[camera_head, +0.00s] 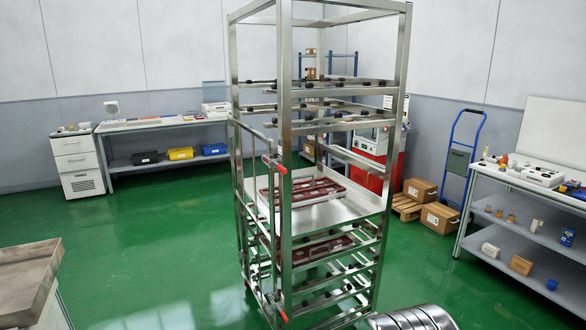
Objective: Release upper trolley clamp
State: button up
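A tall metal trolley (285,95) with several shelf levels stands upright in the middle of the view. The upper trolley clamp (274,164), with red handle parts, sits on its near left post at about mid height. Whether it is fastened cannot be told at this size. A lower clamp (284,316) with a red end shows near the foot of the same post. A tray with dark red inserts (302,190) lies on the trolley's middle shelf, and similar red inserts show on the level below. My gripper is not in view.
A brown open-topped box (28,283) stands at the lower left. Benches stand at the back left (150,124) and on the right (540,182). Cartons (440,218) and a blue hand truck (463,158) are behind right. Green floor (160,240) is clear left of the trolley.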

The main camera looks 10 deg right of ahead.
aim_at(280, 167)
jog(key=z, duration=0.05)
jog(key=i, duration=0.65)
jog(key=u, duration=1.05)
